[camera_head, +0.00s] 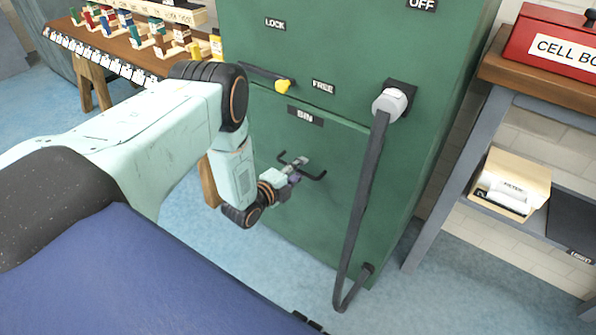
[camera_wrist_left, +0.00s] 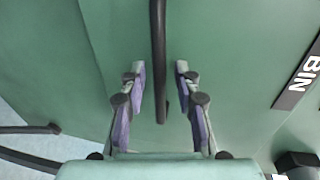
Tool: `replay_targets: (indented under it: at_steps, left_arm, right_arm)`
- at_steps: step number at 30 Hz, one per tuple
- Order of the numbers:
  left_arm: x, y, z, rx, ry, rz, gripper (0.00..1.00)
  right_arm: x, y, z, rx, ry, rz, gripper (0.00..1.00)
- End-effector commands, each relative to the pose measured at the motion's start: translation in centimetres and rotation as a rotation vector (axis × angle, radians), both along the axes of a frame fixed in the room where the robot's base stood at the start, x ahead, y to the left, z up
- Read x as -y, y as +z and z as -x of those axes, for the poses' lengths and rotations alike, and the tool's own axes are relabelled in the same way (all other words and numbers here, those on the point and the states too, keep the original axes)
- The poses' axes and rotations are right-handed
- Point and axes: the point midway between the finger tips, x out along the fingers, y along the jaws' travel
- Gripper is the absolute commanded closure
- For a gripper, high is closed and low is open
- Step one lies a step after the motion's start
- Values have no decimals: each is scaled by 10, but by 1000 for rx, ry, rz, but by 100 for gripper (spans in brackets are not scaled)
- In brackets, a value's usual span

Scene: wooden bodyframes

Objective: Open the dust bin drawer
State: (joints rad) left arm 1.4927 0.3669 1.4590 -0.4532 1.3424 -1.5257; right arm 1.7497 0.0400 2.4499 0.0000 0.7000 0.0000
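The dust bin drawer (camera_head: 335,150) is the lower green front of a tall green cabinet, under a "BIN" label (camera_head: 305,116). It looks closed. Its dark bar handle (camera_head: 318,177) sticks out from the front. My left gripper (camera_head: 298,165) is at the handle. In the left wrist view, the handle (camera_wrist_left: 158,45) runs between the two open fingers of my left gripper (camera_wrist_left: 160,80), with a gap on each side. The "BIN" label also shows there at the right (camera_wrist_left: 300,80). My right gripper is not in view.
A lever with a yellow knob (camera_head: 283,86) sits above the drawer, near the "FREE" label (camera_head: 322,87). A grey hose (camera_head: 362,200) hangs along the cabinet's right side. A workbench (camera_head: 125,55) stands left, a shelf (camera_head: 530,85) with a red box (camera_head: 550,40) right.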

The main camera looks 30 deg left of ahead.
Motion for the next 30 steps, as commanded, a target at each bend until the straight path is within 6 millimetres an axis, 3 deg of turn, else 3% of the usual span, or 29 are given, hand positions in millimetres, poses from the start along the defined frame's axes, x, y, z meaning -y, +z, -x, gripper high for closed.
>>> replay_targets:
  at_steps: [2, 14, 30]
  left_arm:
    - [0, 0, 0, 0, 0, 0, 68]
    - [0, 0, 0, 0, 0, 0, 100]
    - [0, 0, 1, 0, 0, 0, 100]
  right_arm:
    - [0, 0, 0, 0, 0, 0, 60]
    - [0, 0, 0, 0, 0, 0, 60]
    - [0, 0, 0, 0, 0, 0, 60]
